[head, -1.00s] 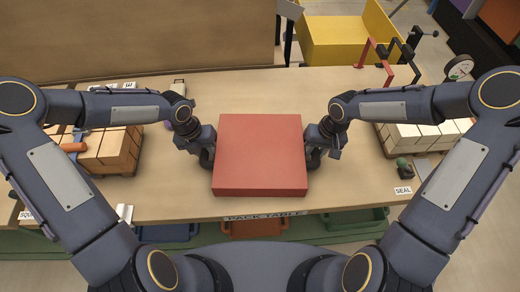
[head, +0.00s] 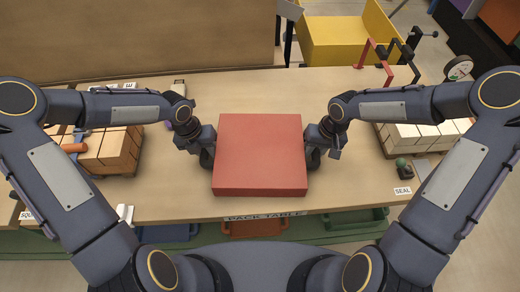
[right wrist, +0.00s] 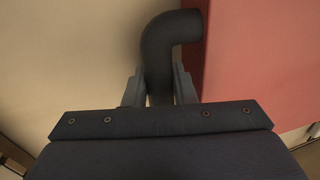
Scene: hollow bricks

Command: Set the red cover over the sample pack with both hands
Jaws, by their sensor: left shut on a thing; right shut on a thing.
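The red cover (head: 260,152) is a square box shape at the middle of the table, its flat top facing up. It also fills the upper right of the right wrist view (right wrist: 265,60). My left gripper (head: 207,157) is shut at the cover's left side, its grip partly hidden. My right gripper (head: 313,157) is shut at the right side. The right wrist view shows its fingers on either side of a dark curved handle (right wrist: 170,40) on the cover. The sample pack is not visible. I cannot tell whether the cover touches the table.
Brown blocks (head: 112,150) stand at the left and white blocks (head: 415,136) at the right of the table (head: 250,85). A green-topped stamp (head: 402,165) is near the SEAL label. A yellow bin (head: 345,40) stands behind. The table behind the cover is clear.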

